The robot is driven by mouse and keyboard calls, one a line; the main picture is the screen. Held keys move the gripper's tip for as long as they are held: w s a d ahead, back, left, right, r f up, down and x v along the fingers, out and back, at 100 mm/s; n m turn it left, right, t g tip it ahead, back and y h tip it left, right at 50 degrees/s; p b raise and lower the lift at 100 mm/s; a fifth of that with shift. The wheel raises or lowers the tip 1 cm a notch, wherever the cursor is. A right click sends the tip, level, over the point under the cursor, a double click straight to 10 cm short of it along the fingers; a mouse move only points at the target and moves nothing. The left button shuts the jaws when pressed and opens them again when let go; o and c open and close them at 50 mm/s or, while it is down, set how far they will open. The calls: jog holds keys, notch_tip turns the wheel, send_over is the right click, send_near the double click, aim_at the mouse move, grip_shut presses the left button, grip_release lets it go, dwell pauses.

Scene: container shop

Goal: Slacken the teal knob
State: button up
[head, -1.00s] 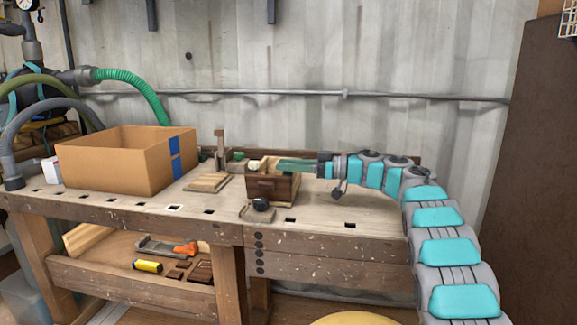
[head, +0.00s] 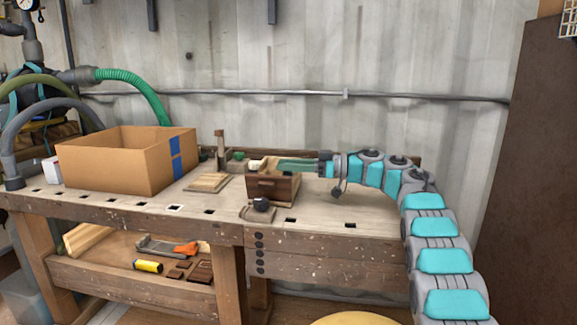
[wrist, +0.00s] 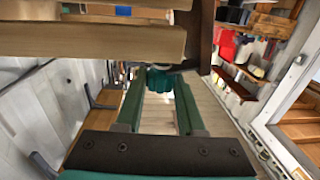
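A teal knob (wrist: 158,79) shows in the wrist view beyond my fingers, in line with the gap between them. In the head view a small green-teal thing (head: 238,155), likely the same knob, stands behind and left of the wooden box. My gripper (head: 281,164) reaches left over the back of that dark wooden box (head: 272,189), its fingers level. In the wrist view the two green fingers of my gripper (wrist: 160,76) are apart with nothing held. I cannot tell whether the fingertips reach the knob's sides.
A black knob (head: 261,203) on a small wooden base sits at the bench's front. A cardboard box (head: 115,167) with blue tape and a wooden board (head: 208,182) stand to the left. Pale wooden blocks (wrist: 90,42) fill the wrist view's upper left. The bench right of the box is clear.

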jog(key=o, duration=0.5)
jog(key=shift+c, duration=0.2)
jog(key=shift+d, duration=0.1)
jog(key=d, duration=0.7)
jog(key=shift+s+d, duration=0.3)
jog(key=shift+s, duration=0.15)
